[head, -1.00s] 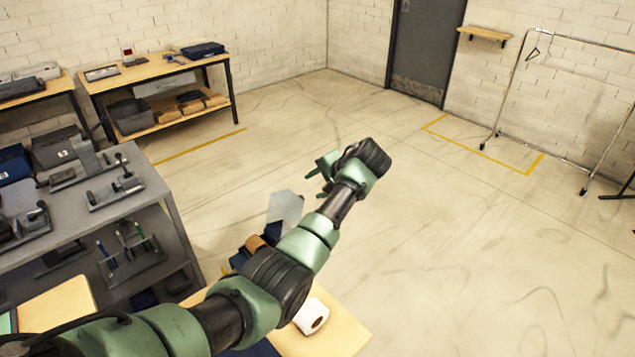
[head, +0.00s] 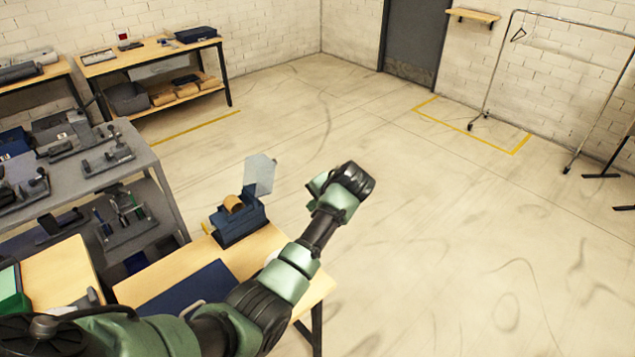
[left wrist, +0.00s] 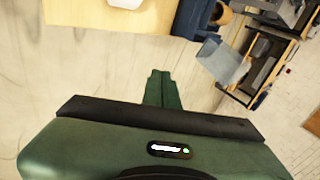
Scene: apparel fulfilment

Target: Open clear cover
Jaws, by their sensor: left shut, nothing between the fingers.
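The clear cover (head: 260,174) is a translucent pale panel standing raised at the back of a dark blue device (head: 240,222) with a tan roll (head: 233,203). The device sits at the far edge of the wooden table. In the left wrist view, the cover (left wrist: 222,65) shows to the right of my fingers, beside the blue device (left wrist: 193,18). My left gripper (head: 316,188) is shut and empty, to the right of the cover and apart from it. Its closed fingers also show in the left wrist view (left wrist: 158,88). My right gripper is not in view.
The wooden table (head: 185,262) carries a dark blue mat (head: 187,284). A grey shelf unit (head: 112,180) with tools stands at the left. A wooden bench (head: 150,55) and a garment rack (head: 500,60) are farther back. The floor right of my arm is clear.

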